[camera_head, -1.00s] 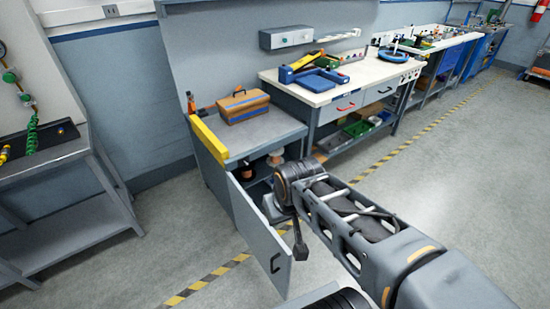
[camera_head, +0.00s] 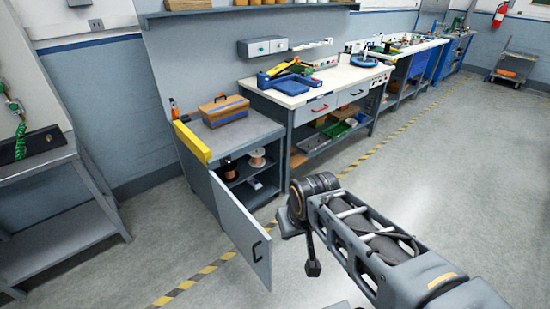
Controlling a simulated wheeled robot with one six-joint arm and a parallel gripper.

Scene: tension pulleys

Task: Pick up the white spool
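The grey cabinet (camera_head: 203,188) stands with its front door (camera_head: 240,228) swung open. On its upper shelf a spool (camera_head: 257,157) shows pale flanges and a copper-coloured winding; it looks like the white spool. A darker spool (camera_head: 229,171) with an orange-brown winding sits to its left. A small white item (camera_head: 254,184) lies on a lower level. My gripper (camera_head: 313,267) hangs at the end of my arm, in front of and to the right of the cabinet, apart from the spools. Its fingers are too small and dark to tell open from shut.
A wooden toolbox (camera_head: 224,110) and a yellow bar (camera_head: 193,142) are on the cabinet top. The open door sticks out into the floor space. A workbench (camera_head: 292,97) with drawers stands to the right. The floor (camera_head: 400,190) at right is clear.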

